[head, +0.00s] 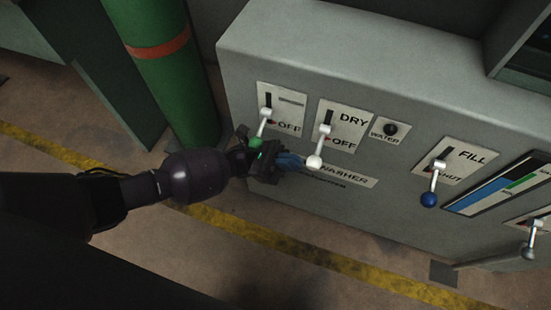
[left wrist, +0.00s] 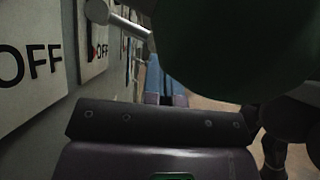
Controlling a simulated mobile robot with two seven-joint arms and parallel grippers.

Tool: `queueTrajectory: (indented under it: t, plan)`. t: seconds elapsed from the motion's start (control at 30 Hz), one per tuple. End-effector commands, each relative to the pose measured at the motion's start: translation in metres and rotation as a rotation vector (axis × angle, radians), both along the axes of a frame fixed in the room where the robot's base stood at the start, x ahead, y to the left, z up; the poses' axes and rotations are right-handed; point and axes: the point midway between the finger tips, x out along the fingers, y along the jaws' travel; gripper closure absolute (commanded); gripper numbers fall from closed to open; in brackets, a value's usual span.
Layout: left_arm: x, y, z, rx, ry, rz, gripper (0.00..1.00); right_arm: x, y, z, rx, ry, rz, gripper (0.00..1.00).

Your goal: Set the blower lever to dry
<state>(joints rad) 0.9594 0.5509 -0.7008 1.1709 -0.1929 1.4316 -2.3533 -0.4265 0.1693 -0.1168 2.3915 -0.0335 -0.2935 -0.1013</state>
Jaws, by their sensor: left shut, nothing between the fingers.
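The blower lever (head: 320,145) with a white ball knob (head: 315,161) sits on the DRY/OFF plate (head: 346,120) and points down, at the OFF end. My left gripper (head: 298,161) is shut and empty; its blue fingertips are just left of the white knob. I cannot tell whether they touch it. In the left wrist view the shut blue fingers (left wrist: 160,82) show behind a large dark green knob (left wrist: 235,50), which hides much of that view. The DRY/OFF plate (left wrist: 97,48) shows edge-on there. My right gripper is not in view.
A green-knobbed lever (head: 262,125) on the left plate is close beside my left gripper. A blue-knobbed FILL/SHUT lever (head: 433,180) and a small WATER knob (head: 391,130) are to the right. A green post (head: 170,75) stands left of the grey cabinet (head: 300,55).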

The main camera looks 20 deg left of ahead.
Motion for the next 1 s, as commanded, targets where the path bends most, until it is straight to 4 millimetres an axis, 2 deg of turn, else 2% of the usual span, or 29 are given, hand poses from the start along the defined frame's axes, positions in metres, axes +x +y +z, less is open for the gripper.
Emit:
queueTrajectory:
  t: [0.23, 0.63, 0.83, 1.0]
  plan:
    - [-0.001, -0.014, 0.01, 0.0, 0.0, 0.0, 1.0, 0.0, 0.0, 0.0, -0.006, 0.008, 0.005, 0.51]
    - [-0.002, -0.016, 0.011, 0.001, 0.006, 0.0, 1.0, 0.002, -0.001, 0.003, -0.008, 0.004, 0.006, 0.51]
    - [-0.003, -0.016, 0.02, 0.007, 0.123, 0.002, 1.0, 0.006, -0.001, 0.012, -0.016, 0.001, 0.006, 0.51]
    - [-0.005, -0.015, 0.022, 0.008, 0.219, 0.002, 1.0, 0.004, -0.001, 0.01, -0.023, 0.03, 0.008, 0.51]
